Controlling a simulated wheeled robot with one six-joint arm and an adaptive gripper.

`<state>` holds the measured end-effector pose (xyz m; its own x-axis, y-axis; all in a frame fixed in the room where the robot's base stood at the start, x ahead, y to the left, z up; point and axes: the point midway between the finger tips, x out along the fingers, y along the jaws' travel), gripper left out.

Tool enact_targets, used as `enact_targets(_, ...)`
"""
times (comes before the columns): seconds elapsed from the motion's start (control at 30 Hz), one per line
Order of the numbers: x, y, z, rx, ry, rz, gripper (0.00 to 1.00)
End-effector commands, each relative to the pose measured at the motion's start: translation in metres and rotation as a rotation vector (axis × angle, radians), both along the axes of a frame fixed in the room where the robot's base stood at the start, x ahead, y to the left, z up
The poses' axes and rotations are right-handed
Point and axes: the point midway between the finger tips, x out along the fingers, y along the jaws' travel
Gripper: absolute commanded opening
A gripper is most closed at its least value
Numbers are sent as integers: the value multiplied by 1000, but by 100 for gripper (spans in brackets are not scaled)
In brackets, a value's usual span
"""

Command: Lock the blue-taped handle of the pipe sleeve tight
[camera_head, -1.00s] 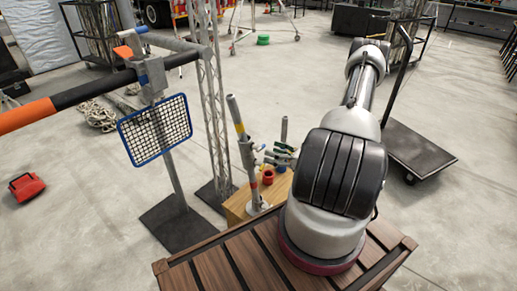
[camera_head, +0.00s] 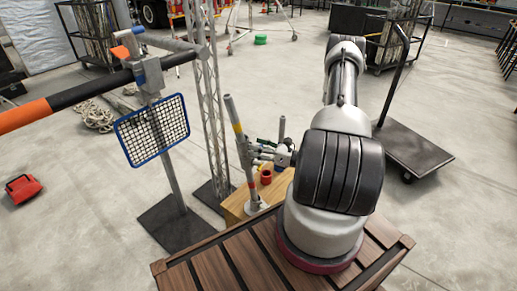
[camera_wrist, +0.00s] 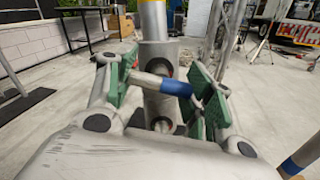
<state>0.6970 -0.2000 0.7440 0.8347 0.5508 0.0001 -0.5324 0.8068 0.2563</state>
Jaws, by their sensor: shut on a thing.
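The pipe sleeve (camera_wrist: 160,106) is a grey metal clamp around an upright pipe (camera_wrist: 153,22) with a yellow band. Its blue-taped handle (camera_wrist: 174,86) sticks out across the front of the sleeve, bare metal on the left and blue on the right. My gripper (camera_wrist: 163,80) has its green pads at either end of this handle and is shut on it. In the head view, my gripper (camera_head: 272,155) is just right of the pipe (camera_head: 238,140), at the sleeve's height; there it hides the handle. I cannot tell how tight the handle is.
The pipe stands on a wooden box (camera_head: 234,207) with a red cup-like part (camera_head: 266,177) beside it. A lattice truss (camera_head: 209,110) and a blue-framed mesh panel (camera_head: 153,130) stand to the left. A flat cart (camera_head: 412,150) is on the right.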

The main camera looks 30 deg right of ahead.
Motion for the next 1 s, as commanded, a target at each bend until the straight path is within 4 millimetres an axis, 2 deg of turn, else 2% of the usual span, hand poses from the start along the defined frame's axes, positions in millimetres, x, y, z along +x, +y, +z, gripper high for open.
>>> enact_targets(0.47, 0, 0, 0, 101, 71, -13, 29)
enact_targets(1.0, 0, 0, 0, 498, 349, -62, 29)
